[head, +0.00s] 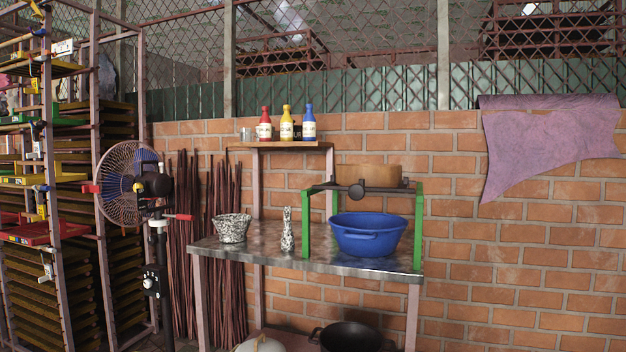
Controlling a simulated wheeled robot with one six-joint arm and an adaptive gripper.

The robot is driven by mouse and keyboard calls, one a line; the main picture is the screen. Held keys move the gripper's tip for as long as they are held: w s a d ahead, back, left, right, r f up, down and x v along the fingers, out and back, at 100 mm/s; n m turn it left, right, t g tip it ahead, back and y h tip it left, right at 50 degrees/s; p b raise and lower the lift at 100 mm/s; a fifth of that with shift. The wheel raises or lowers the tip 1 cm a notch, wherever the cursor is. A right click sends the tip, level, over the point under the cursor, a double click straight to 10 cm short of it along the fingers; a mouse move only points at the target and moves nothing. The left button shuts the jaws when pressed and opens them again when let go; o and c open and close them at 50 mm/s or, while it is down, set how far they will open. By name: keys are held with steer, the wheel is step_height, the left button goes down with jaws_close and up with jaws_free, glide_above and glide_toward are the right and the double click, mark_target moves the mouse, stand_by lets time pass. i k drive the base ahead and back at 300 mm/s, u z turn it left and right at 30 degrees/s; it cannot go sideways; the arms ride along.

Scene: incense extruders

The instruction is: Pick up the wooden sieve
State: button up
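The wooden sieve (375,173) is a round, light-brown wooden ring in the head view. It rests on top of a green-legged stand (419,225) with dark crossbars, above a blue basin (368,235). A dark crossbar with a round knob (357,190) passes in front of the sieve's lower edge. The inside of the sieve is hidden from this angle. My gripper is not in view.
The stand and basin are on a metal table (262,255) with a speckled bowl (232,228) and speckled bottle (287,230). Behind is a shelf (280,144) with several bottles. A fan (128,183) stands left; a brick wall (520,260) is behind.

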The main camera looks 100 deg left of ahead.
mark_target(374, 175)
steer(key=u, duration=2.95)
